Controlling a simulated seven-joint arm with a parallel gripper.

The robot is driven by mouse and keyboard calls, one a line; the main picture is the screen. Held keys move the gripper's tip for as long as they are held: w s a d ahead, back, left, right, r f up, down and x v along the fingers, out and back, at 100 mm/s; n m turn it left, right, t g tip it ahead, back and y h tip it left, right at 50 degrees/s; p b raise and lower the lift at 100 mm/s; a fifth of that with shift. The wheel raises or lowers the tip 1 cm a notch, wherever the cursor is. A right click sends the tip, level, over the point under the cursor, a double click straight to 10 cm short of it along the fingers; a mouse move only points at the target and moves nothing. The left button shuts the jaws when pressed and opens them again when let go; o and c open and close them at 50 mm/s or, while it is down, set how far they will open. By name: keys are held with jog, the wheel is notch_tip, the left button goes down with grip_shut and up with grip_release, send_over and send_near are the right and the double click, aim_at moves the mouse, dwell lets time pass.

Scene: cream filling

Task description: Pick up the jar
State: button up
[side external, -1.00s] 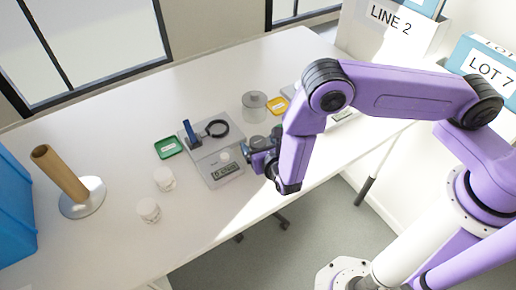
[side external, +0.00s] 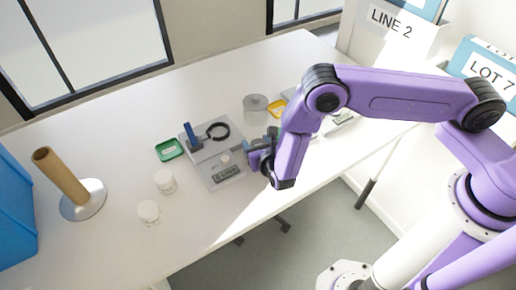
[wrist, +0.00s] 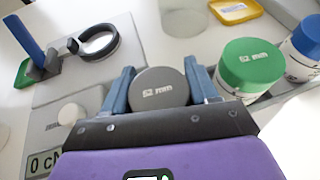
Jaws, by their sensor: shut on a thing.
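In the wrist view, a round grey lid marked "52 mm" (wrist: 160,90) sits between the two blue fingers of my gripper (wrist: 159,92). The fingers are shut on this grey-lidded jar from both sides. Its body below the lid is hidden by the lid and my gripper. In the side external view, my gripper (side external: 262,155) is just right of the grey device, and the held jar cannot be made out there. A green-lidded jar marked "52 mm" (wrist: 252,62) and a blue-lidded jar (wrist: 309,38) stand to the right in the wrist view.
A grey device (side external: 222,172) with a display, a black ring (side external: 218,129) and a blue upright part (side external: 189,134) is left of my gripper.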

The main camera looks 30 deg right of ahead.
jog(key=shift+r, duration=0.1)
jog(key=shift+r, duration=0.75)
jog(key=s+d+r, duration=0.6)
jog(key=s+r, duration=0.5)
jog(key=s, duration=0.1)
jog(key=w+d+r+m+g+h, duration=0.2)
jog(key=w+d+m+g+h, duration=0.35)
jog(key=d, duration=0.65)
jog(key=w+d+r+m+g+h, duration=0.2)
jog(key=w+d+m+g+h, duration=0.35)
jog(key=d, duration=0.65)
jog(key=shift+m+t+y, duration=0.4)
jog(key=shift+m+t, duration=0.4)
jog(key=w+f, duration=0.3)
jog(key=w, duration=0.1)
jog(key=w+d+f, duration=0.1)
jog(key=w+f, duration=0.2)
jog(key=w, duration=0.2)
jog(key=w+d+f, duration=0.1)
jog(key=w+f, duration=0.3)
jog(key=w, duration=0.1)
jog(key=shift+d+f, duration=0.1)
jog(key=shift+d, duration=0.05)
jog(key=shift+w+f, duration=0.15)
jog(key=shift+f, duration=1.5)
